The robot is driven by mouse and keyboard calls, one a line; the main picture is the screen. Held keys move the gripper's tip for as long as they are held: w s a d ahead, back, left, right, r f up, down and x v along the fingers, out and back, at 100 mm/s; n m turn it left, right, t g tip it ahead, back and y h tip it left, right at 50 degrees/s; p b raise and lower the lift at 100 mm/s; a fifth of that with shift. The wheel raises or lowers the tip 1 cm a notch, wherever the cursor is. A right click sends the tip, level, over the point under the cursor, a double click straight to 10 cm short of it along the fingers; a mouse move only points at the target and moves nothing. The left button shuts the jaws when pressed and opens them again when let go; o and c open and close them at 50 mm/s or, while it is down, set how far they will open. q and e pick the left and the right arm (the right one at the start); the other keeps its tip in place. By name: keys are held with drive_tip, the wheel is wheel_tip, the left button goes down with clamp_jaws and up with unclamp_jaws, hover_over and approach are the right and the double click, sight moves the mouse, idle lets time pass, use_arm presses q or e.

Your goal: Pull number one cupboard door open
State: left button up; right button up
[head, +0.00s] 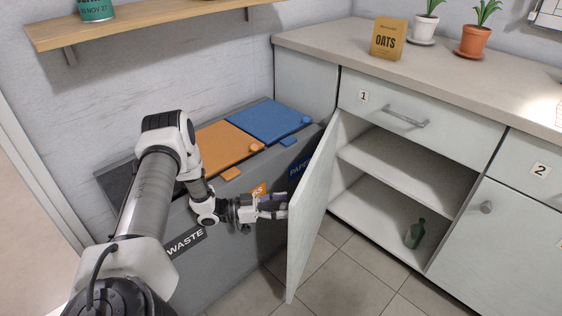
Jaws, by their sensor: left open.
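The number one cupboard door (314,207) stands swung open, hinged on its left side below the drawer marked 1 (363,96). Its open edge points toward me, and the shelves inside the cupboard (395,170) show. A green bottle (415,233) stands on the cupboard's bottom. My left gripper (286,205) is open and empty, on the left, outer side of the door. Its fingertips are close to the door's face; I cannot tell whether they touch it. The door's handle is not visible. My right gripper is not in view.
Waste bins with an orange lid (218,148) and a blue lid (268,121) stand left of the door, under my left arm. A wooden shelf (150,22) is above. The worktop (470,85) holds an oats box (388,38) and plants. Tiled floor (345,280) is clear before the cupboard.

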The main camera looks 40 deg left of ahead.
use_arm(q)
wheel_tip(320, 180, up, 9)
drive_tip(key=shift+r, duration=0.15)
idle(0.7)
